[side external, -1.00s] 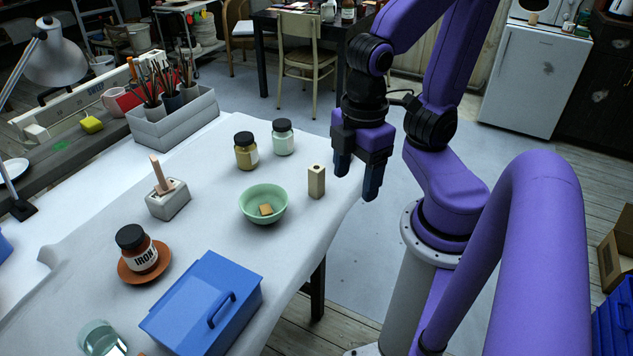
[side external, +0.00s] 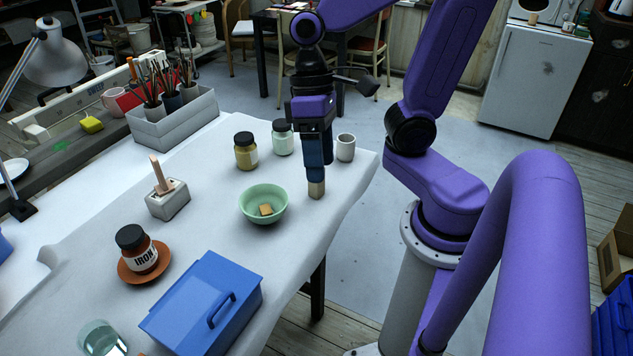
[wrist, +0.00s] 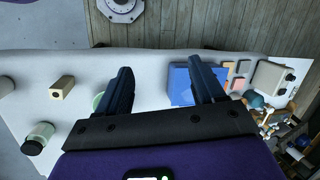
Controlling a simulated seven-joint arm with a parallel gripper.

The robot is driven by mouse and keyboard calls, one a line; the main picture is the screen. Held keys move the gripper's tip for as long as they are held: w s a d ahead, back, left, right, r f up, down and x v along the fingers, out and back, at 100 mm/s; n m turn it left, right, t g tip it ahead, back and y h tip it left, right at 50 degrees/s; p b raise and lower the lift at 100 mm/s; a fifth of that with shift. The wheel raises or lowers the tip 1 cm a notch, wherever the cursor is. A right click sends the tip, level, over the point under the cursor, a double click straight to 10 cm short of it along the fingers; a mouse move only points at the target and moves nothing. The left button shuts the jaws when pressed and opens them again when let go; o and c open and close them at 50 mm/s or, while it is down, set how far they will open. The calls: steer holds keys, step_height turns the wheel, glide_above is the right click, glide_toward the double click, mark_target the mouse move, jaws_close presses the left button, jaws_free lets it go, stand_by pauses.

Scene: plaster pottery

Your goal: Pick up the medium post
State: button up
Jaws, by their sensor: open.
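The post (side external: 316,190) is a pale tan square block standing upright on the white-covered table. In the side view its upper part is hidden behind my fingers. In the wrist view the post (wrist: 62,88) shows whole, with a dark hole in its top end, to the left of both fingers. My gripper (side external: 316,177) points down over the table, overlapping the post in the side view. The wrist view shows my gripper (wrist: 160,68) open, with nothing held between its fingers. I cannot tell the exact gap between fingertips and post.
A green bowl (side external: 279,192) with a small tan block stands left of the post. A pale mug (side external: 345,149) and two jars, one pale green (side external: 282,142) and one yellow (side external: 245,157), stand behind. A blue box (side external: 196,322) is nearer the camera.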

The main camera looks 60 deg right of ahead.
steer(key=w+d+m+t+y, duration=0.2)
steer(key=w+m+t+y, duration=0.15)
steer(key=w+m, duration=0.6)
steer(key=w+d+m+t+y, duration=0.2)
steer(key=w+m+t+y, duration=0.3)
steer(key=m, duration=0.7)
steer(key=s+d+r+m+t+h, duration=0.1)
steer(key=s+d+m+t+h, duration=0.25)
steer(key=d+m+h, duration=0.45)
steer(key=s+d+r+m+t+h, duration=0.1)
steer(key=s+d+m+t+h, duration=0.3)
steer(key=d+m, duration=0.65)
step_height(320, 180, down, 24)
steer(key=w, duration=0.1)
steer(key=shift+m+h, duration=0.4)
steer(key=shift+h, duration=0.15)
steer(key=shift+x, duration=3.6)
steer(key=shift+r, duration=0.1)
steer(key=c, duration=1.2)
